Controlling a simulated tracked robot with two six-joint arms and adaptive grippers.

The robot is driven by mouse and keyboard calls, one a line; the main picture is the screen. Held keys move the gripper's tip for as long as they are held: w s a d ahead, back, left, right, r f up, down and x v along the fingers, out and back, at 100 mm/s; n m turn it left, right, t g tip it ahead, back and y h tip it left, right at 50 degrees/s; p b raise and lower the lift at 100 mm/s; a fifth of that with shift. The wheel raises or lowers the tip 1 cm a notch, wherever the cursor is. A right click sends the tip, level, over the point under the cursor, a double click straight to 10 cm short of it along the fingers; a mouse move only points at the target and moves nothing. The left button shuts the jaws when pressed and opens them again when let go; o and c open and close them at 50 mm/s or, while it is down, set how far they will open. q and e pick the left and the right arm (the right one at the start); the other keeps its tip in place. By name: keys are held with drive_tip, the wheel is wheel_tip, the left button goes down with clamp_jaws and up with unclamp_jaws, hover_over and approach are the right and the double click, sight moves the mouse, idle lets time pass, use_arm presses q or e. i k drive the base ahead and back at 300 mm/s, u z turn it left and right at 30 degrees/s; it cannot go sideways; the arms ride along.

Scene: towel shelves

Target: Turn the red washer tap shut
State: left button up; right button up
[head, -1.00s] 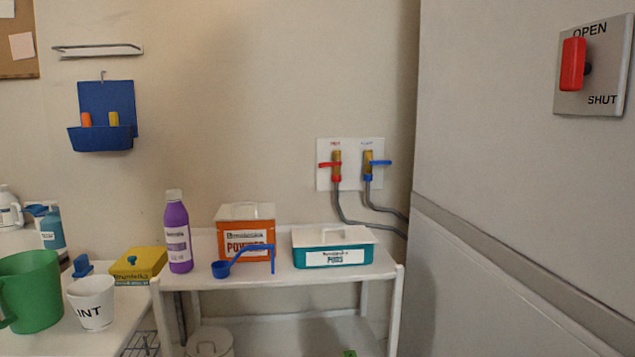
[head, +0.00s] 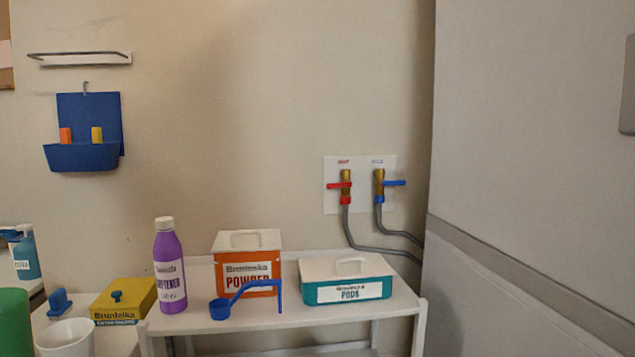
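The red washer tap (head: 339,185) is on a white wall plate (head: 333,203) above the right part of the shelf. Its red lever lies level, pointing left across the brass body. A blue-levered tap (head: 393,183) sits beside it on the right, its lever level and pointing right. Grey hoses run down from both taps to the right. Neither of my grippers is in view.
A white shelf (head: 310,317) stands below the taps with a purple bottle (head: 169,268), an orange powder box (head: 247,262), a blue scoop (head: 220,308) and a teal pods box (head: 345,280). A tall grey panel (head: 530,140) bounds the right. The wall around the taps is clear.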

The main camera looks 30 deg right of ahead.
sight(348, 184)
drive_tip(key=u, duration=0.2)
drive_tip(key=i, duration=0.5)
drive_tip(key=z, duration=0.95)
